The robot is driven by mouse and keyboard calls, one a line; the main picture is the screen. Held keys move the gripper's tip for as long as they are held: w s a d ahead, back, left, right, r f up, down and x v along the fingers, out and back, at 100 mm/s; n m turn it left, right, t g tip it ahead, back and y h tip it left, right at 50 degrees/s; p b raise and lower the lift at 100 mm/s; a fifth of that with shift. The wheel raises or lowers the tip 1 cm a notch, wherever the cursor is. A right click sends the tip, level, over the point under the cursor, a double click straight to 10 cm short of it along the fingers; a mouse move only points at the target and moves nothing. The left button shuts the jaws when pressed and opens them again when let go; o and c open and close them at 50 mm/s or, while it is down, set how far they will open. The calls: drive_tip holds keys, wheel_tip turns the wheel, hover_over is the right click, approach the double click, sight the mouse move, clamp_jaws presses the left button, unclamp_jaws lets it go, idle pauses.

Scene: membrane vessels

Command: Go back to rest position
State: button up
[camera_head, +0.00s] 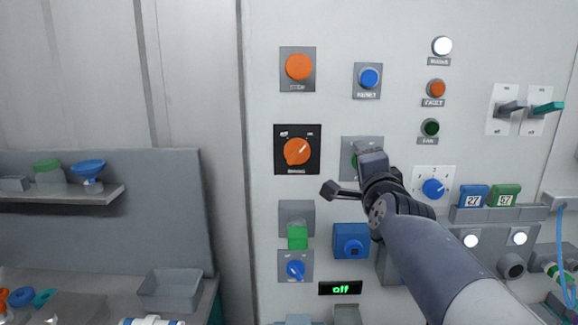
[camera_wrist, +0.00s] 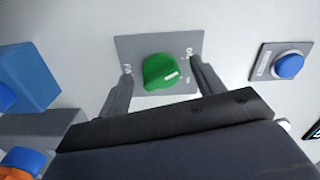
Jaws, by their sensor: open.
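My gripper (camera_wrist: 163,88) is open in front of the control panel. Its two fingers stand on either side of a green rotary knob (camera_wrist: 160,71) on a grey plate (camera_wrist: 130,48). I cannot tell whether the fingers touch the knob. In the head view my arm (camera_head: 425,250) reaches up from the lower right, and my gripper's head (camera_head: 372,178) covers most of the knob and part of its plate (camera_head: 357,142).
Around it are an orange rotary knob (camera_head: 297,151), a blue button (camera_head: 369,78), a blue dial (camera_head: 433,188) and a blue box (camera_head: 351,242). Levers (camera_head: 512,107) stick out at the right. A shelf (camera_head: 70,196) and grey bin (camera_head: 170,290) are at the left.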

drive_tip(key=s+m+p, duration=0.1)
drive_tip(key=s+m, duration=0.5)
drive_tip(key=m, duration=0.2)
drive_tip(key=shift+s+r+m, duration=0.2)
drive_tip(key=shift+s+m, duration=0.05)
drive_tip(key=shift+m, duration=0.05)
idle(0.4)
drive_tip(key=shift+f, duration=0.1)
